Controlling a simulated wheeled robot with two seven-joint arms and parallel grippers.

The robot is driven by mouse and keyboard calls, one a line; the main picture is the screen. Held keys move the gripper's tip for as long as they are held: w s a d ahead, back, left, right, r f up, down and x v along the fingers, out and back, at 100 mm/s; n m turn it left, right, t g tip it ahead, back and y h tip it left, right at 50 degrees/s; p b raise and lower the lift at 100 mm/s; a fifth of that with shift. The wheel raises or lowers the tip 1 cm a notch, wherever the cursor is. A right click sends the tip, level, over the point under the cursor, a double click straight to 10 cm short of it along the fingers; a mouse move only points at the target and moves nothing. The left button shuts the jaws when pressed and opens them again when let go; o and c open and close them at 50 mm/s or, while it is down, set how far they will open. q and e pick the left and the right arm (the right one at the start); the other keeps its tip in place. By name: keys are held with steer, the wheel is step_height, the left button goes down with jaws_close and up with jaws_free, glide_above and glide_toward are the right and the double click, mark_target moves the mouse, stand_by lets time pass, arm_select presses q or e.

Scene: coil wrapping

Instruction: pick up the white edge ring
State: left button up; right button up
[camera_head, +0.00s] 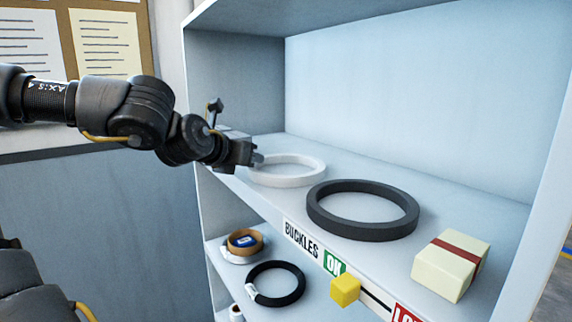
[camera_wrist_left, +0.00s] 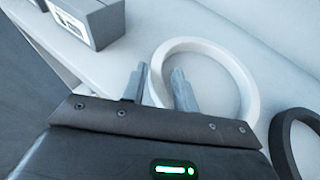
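The white edge ring (camera_head: 290,181) lies flat on the upper shelf, left of a dark ring. My left gripper (camera_head: 257,160) reaches it from the left, at the ring's left side. In the left wrist view the white ring (camera_wrist_left: 240,75) shows beyond the two grey fingers. These fingers (camera_wrist_left: 160,84) are apart, and the near left part of the ring's band appears between them. I cannot tell whether either finger touches the band. My right gripper is not in view.
The dark ring (camera_head: 362,228) lies close to the right of the white one; a cream box with a brown band (camera_head: 450,265) is farther right. A grey block (camera_wrist_left: 85,20) stands beside the gripper. The shelf's side wall (camera_head: 215,100) is close to my arm.

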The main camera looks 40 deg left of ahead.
arm_select(q)
steer(key=p+x, duration=0.1)
steer(key=x, duration=0.3)
steer(key=shift+f, duration=0.1)
steer(key=shift+s+d, duration=0.1)
steer(key=shift+s, duration=0.05)
steer(key=shift+c, duration=0.3)
jaws_close()
